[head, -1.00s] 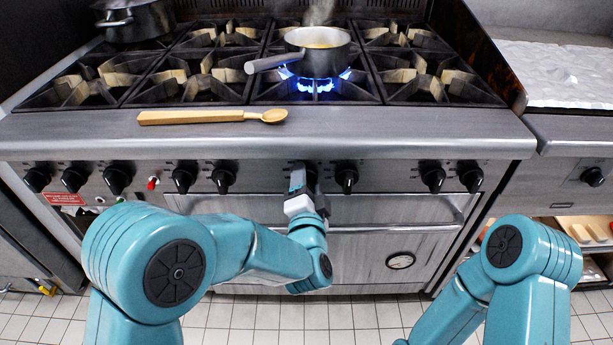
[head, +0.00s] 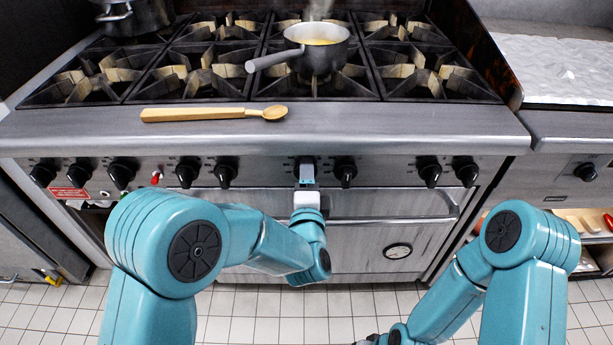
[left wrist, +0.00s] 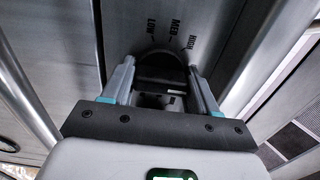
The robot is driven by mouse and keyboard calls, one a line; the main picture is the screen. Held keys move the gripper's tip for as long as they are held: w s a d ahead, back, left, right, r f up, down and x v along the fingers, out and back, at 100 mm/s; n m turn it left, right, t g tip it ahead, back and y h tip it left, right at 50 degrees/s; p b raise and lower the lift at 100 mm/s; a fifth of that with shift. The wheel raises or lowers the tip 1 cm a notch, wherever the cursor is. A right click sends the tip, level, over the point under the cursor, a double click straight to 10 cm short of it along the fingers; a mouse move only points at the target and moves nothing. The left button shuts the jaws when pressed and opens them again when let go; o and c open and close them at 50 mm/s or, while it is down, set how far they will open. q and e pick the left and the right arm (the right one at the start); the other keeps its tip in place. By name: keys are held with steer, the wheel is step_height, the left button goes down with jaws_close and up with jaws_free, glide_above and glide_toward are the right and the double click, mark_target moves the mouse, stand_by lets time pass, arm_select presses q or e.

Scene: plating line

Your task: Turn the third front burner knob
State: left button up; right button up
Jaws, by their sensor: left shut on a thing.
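The stove's front panel carries a row of black knobs. My left gripper (head: 306,174) is shut on one near the middle of the row. In the left wrist view this dark knob (left wrist: 160,74) sits between the two fingers, with the marks LOW, MED and HIGH around it. In the head view the gripper mostly covers the knob. A steel pan (head: 318,52) with yellowish contents stands on the front burner above, its handle to the left. No flame shows under it.
A bare black knob (head: 345,172) is close to the right of my left gripper. The oven handle (head: 390,218) runs below the panel. A wooden spoon (head: 215,114) lies on the front ledge. A lidded pot (head: 133,17) stands at the back left.

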stand_by(0.3)
arm_select(q)
steer(key=o, duration=1)
